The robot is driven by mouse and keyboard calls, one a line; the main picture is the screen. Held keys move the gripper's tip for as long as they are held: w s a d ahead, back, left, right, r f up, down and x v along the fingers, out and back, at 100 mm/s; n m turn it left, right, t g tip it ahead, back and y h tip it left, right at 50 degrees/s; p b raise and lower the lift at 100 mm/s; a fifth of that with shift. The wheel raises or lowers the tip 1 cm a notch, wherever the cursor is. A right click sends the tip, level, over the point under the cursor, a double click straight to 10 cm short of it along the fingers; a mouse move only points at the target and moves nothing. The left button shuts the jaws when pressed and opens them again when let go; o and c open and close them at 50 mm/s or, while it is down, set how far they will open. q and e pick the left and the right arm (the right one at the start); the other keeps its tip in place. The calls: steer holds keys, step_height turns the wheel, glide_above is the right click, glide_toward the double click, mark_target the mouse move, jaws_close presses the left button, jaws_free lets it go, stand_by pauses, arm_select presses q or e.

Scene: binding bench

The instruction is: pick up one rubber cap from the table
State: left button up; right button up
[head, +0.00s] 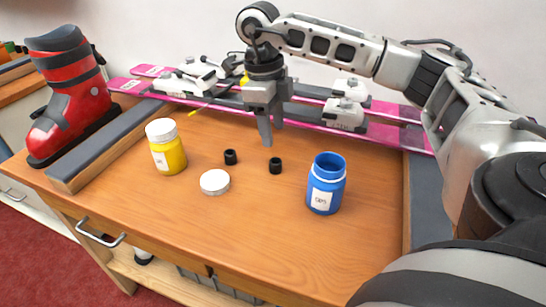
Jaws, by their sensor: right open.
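Two small black rubber caps stand apart on the wooden table (230,230) near its middle. One rubber cap (231,157) is on the left, and the other rubber cap (275,166) is to its right. My right gripper (267,140) points down above the table, behind and between the two caps in the picture. Its jaws are open and nothing shows between them. It does not appear to touch either cap. My left gripper is out of view.
A yellow jar (166,147) with a white lid stands left of the caps. A loose white lid (215,182) lies in front. An open blue jar (326,184) stands right. Pink skis (385,134) with bindings lie behind. A red ski boot (67,100) stands far left. The front table is clear.

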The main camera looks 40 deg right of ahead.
mark_target(275, 161)
step_height(275, 161, down, 3)
steer(key=shift+s+f, duration=0.1)
steer(key=shift+s+a+f, duration=0.1)
steer(key=shift+s+f, duration=0.15)
steer(key=shift+f, duration=1.05)
steer(key=shift+s+f, duration=0.2)
steer(key=shift+f, duration=1.1)
steer(key=c, duration=1.1)
